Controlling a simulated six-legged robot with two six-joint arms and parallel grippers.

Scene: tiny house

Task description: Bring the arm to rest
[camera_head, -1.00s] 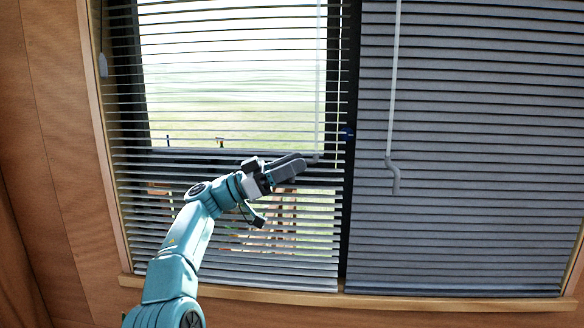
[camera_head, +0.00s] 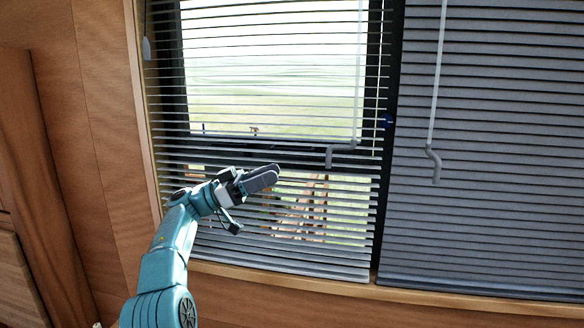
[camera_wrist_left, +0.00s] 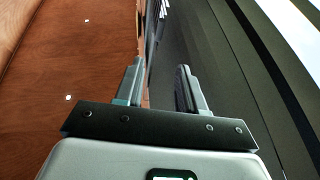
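My left arm comes up from the bottom left in the head view. Its gripper (camera_head: 262,180) is in front of the lower part of the left blind (camera_head: 300,255), apart from the crank wand (camera_head: 330,156) that hangs over that blind. In the left wrist view the two fingers (camera_wrist_left: 161,88) stand apart with nothing between them. My right gripper does not show in these frames.
The left blind has open slats, and a bright field shows through. The right blind (camera_head: 490,150) is closed, with its own wand (camera_head: 433,160) hanging. A wooden sill (camera_head: 420,298) runs below. Wood-panelled wall (camera_head: 85,150) stands at the left.

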